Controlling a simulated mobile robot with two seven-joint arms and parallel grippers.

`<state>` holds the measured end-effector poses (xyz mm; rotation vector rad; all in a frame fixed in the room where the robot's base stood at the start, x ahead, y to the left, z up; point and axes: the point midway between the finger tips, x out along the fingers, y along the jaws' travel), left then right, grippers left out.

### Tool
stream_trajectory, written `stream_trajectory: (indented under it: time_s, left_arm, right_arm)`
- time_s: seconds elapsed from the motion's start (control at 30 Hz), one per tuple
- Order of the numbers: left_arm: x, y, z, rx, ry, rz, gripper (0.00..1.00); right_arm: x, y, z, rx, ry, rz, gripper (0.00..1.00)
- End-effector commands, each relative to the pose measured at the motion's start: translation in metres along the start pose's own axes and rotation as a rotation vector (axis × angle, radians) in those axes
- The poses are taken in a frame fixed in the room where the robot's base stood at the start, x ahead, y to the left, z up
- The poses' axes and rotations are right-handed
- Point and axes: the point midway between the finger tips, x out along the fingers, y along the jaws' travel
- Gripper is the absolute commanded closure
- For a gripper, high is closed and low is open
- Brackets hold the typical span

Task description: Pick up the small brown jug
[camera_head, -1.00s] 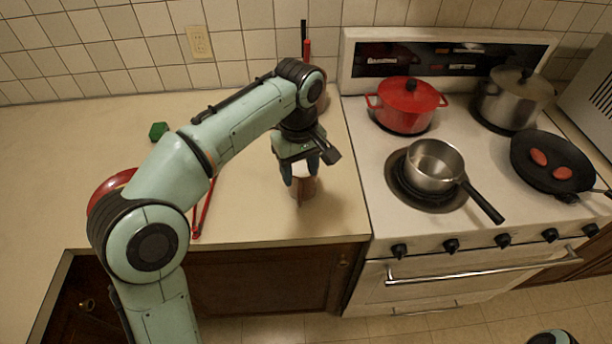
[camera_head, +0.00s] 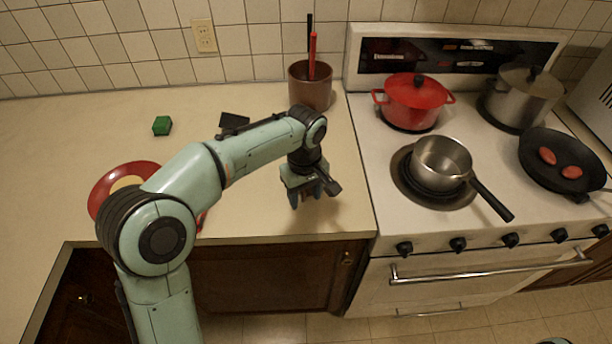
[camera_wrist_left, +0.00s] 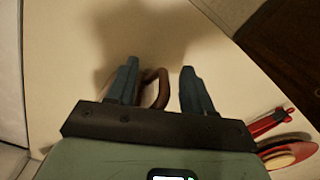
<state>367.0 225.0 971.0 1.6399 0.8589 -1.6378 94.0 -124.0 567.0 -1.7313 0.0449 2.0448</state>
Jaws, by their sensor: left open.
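My left gripper (camera_head: 306,192) is over the counter near its front edge, left of the stove, pointing down with its fingers apart. In the left wrist view, the brown curved handle of the small brown jug (camera_wrist_left: 155,88) shows between the two fingers of the left gripper (camera_wrist_left: 158,88), closer to the left-hand finger. My right gripper is not in view.
A brown crock (camera_head: 310,88) with utensils stands behind the gripper. A red dish (camera_head: 112,182) and a green block (camera_head: 162,125) lie left. The stove at right holds a red pot (camera_head: 413,104), a saucepan (camera_head: 441,162) and a skillet (camera_head: 562,185). Red tongs (camera_wrist_left: 268,122) lie near the dish.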

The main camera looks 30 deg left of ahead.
Motion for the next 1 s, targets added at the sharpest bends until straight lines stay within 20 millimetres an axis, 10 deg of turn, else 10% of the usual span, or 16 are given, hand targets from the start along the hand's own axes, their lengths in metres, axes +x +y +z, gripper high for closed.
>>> stream_trajectory:
  time_s: [0.07, 0.23, 0.73, 1.0]
  left_arm:
    - [0.000, 0.000, 0.000, 0.000, 0.000, 0.000, 0.52]
    - [-0.001, 0.000, 0.000, 0.000, 0.000, 0.000, 1.00]
    - [-0.005, 0.000, 0.000, 0.000, 0.001, 0.002, 1.00]
    - [-0.041, 0.001, -0.001, 0.001, 0.003, 0.005, 1.00]
  right_arm:
    - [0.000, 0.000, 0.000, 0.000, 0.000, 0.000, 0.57]
    - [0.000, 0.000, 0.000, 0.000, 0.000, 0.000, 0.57]
    - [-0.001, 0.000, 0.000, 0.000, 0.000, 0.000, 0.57]
    - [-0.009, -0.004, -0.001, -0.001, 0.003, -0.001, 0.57]
